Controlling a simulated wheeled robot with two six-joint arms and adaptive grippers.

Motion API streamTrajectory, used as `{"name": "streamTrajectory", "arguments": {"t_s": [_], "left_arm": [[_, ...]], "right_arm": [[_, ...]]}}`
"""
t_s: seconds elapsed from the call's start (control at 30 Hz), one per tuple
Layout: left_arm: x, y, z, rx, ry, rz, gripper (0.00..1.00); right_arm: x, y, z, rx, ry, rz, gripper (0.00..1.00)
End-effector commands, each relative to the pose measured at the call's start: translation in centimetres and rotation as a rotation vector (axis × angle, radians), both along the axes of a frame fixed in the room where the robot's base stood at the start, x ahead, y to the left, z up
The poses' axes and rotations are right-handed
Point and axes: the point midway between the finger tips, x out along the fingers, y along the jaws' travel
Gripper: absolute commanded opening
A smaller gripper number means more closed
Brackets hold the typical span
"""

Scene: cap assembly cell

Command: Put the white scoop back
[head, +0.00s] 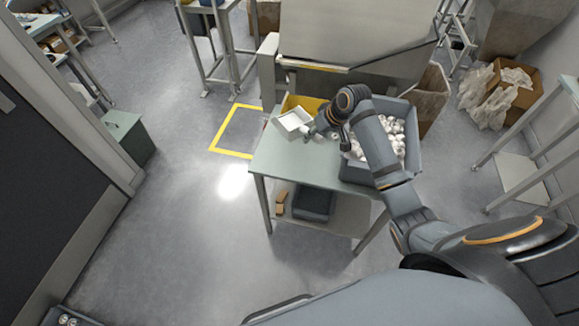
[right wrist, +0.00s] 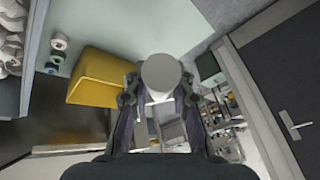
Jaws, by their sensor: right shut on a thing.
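The white scoop (head: 293,120) is in my right gripper (head: 317,131), above the far left part of the grey-green table (head: 275,160). In the head view its open pan points left of the gripper. In the right wrist view the right gripper (right wrist: 160,98) is shut, with a pale round end (right wrist: 162,73), seemingly part of the scoop, between the fingers. The fingers hide part of it. My left gripper is not in view.
A yellow bin (head: 304,103) stands at the table's back, partly behind the scoop. It also shows in the right wrist view (right wrist: 98,72). A grey tote (head: 406,110) of white caps is at the right. Loose caps (right wrist: 59,42) lie between them. The table's front left is clear.

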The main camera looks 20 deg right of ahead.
Motion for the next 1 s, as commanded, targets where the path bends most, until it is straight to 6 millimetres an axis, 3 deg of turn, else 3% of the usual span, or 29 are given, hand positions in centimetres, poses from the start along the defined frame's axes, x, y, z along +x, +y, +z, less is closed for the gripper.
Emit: {"name": "streamTrajectory", "arguments": {"t_s": [0.03,0.1,0.37,0.6,0.83,1.0], "left_arm": [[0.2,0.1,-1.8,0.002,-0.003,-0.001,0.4],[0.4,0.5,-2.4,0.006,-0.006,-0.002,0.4],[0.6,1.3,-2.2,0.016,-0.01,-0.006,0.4],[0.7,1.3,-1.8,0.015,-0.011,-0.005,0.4],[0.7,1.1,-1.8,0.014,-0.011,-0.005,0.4],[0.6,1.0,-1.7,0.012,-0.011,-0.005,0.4]], "right_arm": [[-0.8,1.2,-2.6,0.005,0.003,-0.011,0.0],[-1.6,2.2,-4.0,0.006,0.006,-0.031,0.0],[-2.3,2.9,-5.2,0.005,0.01,-0.053,0.0],[-2.3,2.9,-9.9,0.005,0.012,-0.053,0.0],[-2.3,2.8,-11.3,0.005,0.01,-0.051,0.0],[-2.3,2.9,-14.0,0.005,0.011,-0.052,0.0]]}}
